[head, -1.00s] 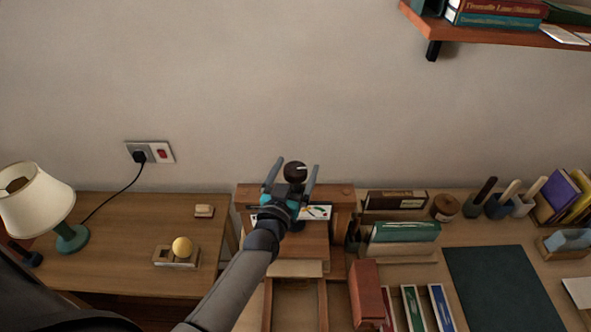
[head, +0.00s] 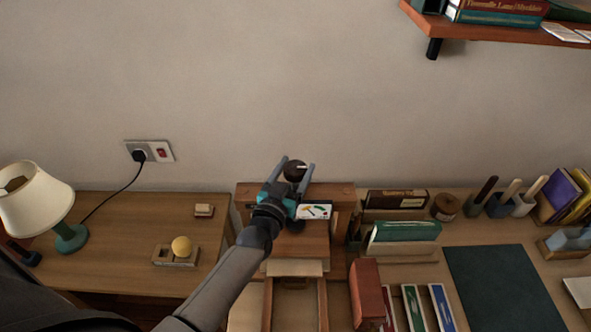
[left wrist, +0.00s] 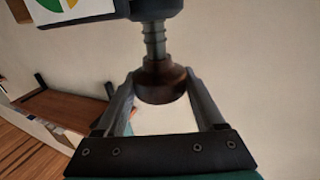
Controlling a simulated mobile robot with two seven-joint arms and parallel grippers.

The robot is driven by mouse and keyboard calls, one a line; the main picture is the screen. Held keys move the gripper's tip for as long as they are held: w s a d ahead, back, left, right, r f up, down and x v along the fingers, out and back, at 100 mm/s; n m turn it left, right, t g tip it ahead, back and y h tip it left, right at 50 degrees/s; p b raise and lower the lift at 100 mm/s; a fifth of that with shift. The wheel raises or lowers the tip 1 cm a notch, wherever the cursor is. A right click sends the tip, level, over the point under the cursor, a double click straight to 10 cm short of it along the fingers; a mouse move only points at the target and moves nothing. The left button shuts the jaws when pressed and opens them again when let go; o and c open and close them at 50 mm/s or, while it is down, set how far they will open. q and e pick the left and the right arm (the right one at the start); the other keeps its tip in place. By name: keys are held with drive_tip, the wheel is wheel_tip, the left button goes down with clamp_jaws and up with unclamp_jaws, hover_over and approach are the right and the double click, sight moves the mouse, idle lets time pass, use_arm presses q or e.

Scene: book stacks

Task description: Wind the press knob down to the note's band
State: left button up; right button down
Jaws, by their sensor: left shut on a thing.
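The press knob (head: 295,171) is dark and round with a white mark on top. It stands above the wooden press (head: 330,192) near the wall. In the left wrist view the knob (left wrist: 160,84) sits on the end of a threaded metal screw (left wrist: 154,40). My left gripper (head: 296,168) has one finger on each side of the knob and is shut on it. A white card with green, yellow and red marks (head: 314,211) faces forward beside the gripper; part of it shows in the left wrist view (left wrist: 75,8). Writing on it is too small to read. My right gripper is not in view.
Books (head: 405,232), a dark mat (head: 505,285) and several pots fill the right side. A shelf (head: 500,32) hangs at upper right.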

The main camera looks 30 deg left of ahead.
use_arm(q)
drive_tip(key=shift+r+m+h+b, duration=0.1)
drive_tip(key=shift+m+h+b, duration=0.95)
drive_tip(key=shift+h, duration=0.45)
drive_tip(key=shift+r+m+h+b, duration=0.1)
drive_tip(key=shift+m+h+b, duration=0.75)
drive_tip(key=shift+h+b, duration=0.5)
drive_tip(key=o, duration=1.4)
drive_tip(key=shift+f+g, duration=0.1)
drive_tip(key=shift+g, duration=0.2)
drive_tip(key=shift+c, duration=0.2)
drive_tip(key=shift+s+f, duration=0.1)
drive_tip(key=shift+s, duration=0.25)
drive_tip(key=v, duration=1.4)
drive_tip(key=shift+s+a+p, duration=0.2)
drive_tip(key=shift+s+p, duration=0.05)
drive_tip(key=shift+p, duration=0.15)
